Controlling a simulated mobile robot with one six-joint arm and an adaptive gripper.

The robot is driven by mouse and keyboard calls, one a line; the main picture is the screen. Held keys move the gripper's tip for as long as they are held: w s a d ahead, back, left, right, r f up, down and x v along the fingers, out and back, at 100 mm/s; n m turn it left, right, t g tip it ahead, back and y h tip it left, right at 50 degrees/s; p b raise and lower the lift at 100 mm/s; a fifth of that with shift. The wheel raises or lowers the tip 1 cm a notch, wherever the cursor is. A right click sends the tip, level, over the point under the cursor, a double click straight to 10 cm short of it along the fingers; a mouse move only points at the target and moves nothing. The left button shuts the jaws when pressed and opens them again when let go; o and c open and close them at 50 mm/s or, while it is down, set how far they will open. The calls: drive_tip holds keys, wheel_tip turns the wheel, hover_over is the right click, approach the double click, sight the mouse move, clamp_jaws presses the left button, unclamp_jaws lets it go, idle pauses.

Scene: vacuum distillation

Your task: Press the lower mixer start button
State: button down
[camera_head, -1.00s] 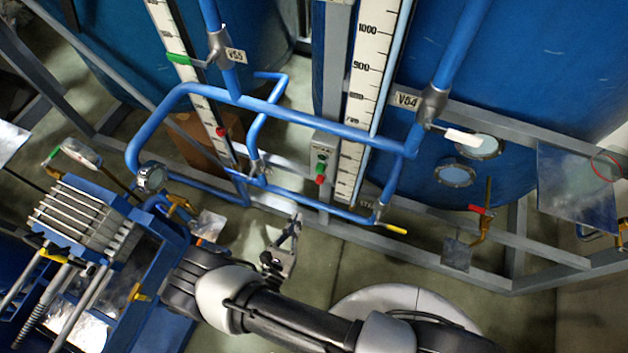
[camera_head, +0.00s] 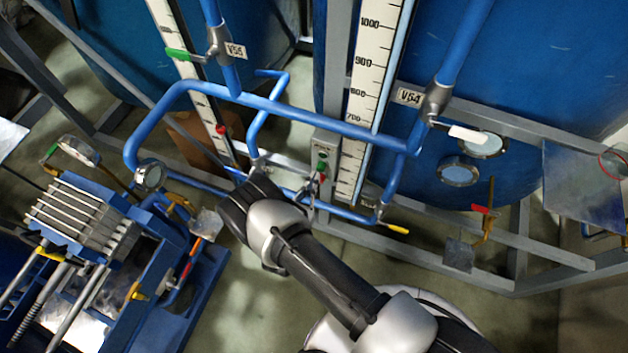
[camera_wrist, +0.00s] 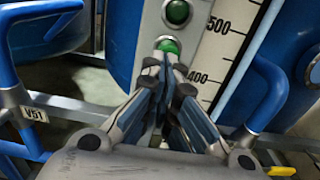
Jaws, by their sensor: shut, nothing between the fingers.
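The grey control box (camera_head: 325,147) stands beside the white level scale in the head view. A green button (camera_head: 322,166) and a red button (camera_head: 321,177) also show on the box in the head view. My gripper (camera_wrist: 160,62) is shut and empty. Its fingertips are just below the lower green button in the wrist view and overlap its lower edge; I cannot tell whether they touch it. The fingers hide the panel below.
The white scale (camera_wrist: 228,40) is right of the panel. Blue pipes (camera_head: 300,122) cross in front of the tanks and run near my arm. A yellow-handled valve (camera_head: 397,230) is to the right. The blue filter press (camera_head: 80,215) stands at left.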

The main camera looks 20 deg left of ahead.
drive_tip(key=shift+w, duration=0.4)
